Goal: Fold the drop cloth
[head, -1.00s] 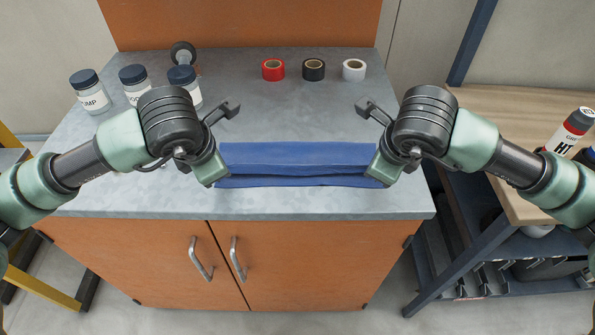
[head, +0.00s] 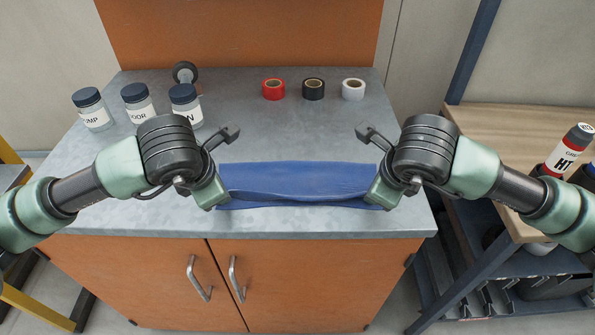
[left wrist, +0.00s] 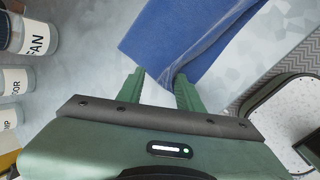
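The blue drop cloth (head: 300,180) lies as a folded strip along the front of the grey worktop, its front edge bowed and wrinkled. My left gripper (head: 216,192) is at its left end. In the left wrist view, the two green fingers (left wrist: 160,82) stand apart, with the cloth's corner (left wrist: 178,50) between and beyond their tips. I see no firm hold there. My right gripper (head: 376,192) is at the cloth's right end, low over the worktop; its finger gap is hidden.
Red (head: 273,89), black (head: 313,89) and white (head: 353,89) tape rolls stand at the back of the worktop (head: 290,130). Three labelled jars (head: 138,104) stand at the left, near a grey round tool (head: 185,73). A wooden bench (head: 505,125) is at the right.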

